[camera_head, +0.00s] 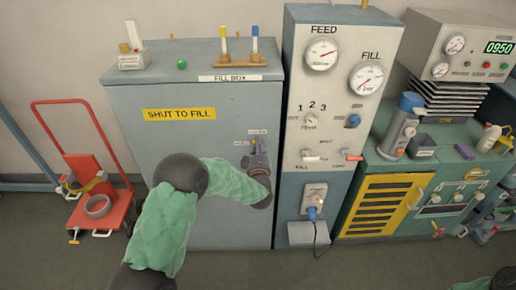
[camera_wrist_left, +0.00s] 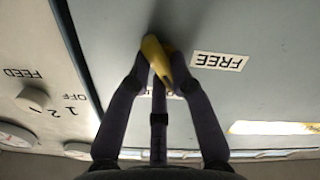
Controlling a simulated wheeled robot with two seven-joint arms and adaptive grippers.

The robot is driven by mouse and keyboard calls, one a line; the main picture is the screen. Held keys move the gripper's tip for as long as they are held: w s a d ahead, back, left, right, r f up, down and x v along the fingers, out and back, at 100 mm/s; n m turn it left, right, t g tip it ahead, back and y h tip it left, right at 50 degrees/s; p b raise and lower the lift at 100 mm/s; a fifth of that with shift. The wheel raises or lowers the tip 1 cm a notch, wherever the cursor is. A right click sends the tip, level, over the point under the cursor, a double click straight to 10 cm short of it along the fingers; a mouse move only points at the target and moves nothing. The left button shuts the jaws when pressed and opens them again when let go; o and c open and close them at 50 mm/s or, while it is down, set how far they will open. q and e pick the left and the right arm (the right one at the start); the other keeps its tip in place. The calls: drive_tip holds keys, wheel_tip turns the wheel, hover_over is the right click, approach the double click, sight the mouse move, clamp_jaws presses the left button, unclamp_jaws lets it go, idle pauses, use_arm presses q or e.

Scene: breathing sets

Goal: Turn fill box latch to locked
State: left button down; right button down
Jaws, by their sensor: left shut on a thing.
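The fill box (camera_head: 215,200) is a grey-blue cabinet with a yellow "SHUT TO FILL" sign on its front. Its latch (camera_wrist_left: 156,58) is a yellow handle in the left wrist view, seen between the fingertips. My left gripper (camera_head: 257,152) is at the upper right of the box front and is shut on the latch; it also shows in the left wrist view (camera_wrist_left: 160,72). A "FREE" label (camera_wrist_left: 218,61) lies beside the latch. A second label is mostly hidden behind the fingers. In the head view the gripper and wrist cover most of the latch.
A gauge panel (camera_head: 335,100) with dials and knobs stands directly right of the box. Several items, among them a green ball (camera_head: 182,64), sit on the box top. A red hand truck (camera_head: 98,200) stands at left. A green bench (camera_head: 440,165) is at right.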

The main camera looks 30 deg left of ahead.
use_arm(q)
drive_tip(key=m, duration=0.5)
drive_tip(key=shift+d+f+m, duration=0.1)
drive_tip(key=shift+m, duration=0.6)
drive_tip(key=c, duration=1.1)
unclamp_jaws()
drive_tip(key=shift+w, duration=0.1)
drive_tip(key=shift+d, duration=0.1)
drive_tip(key=v, duration=1.2)
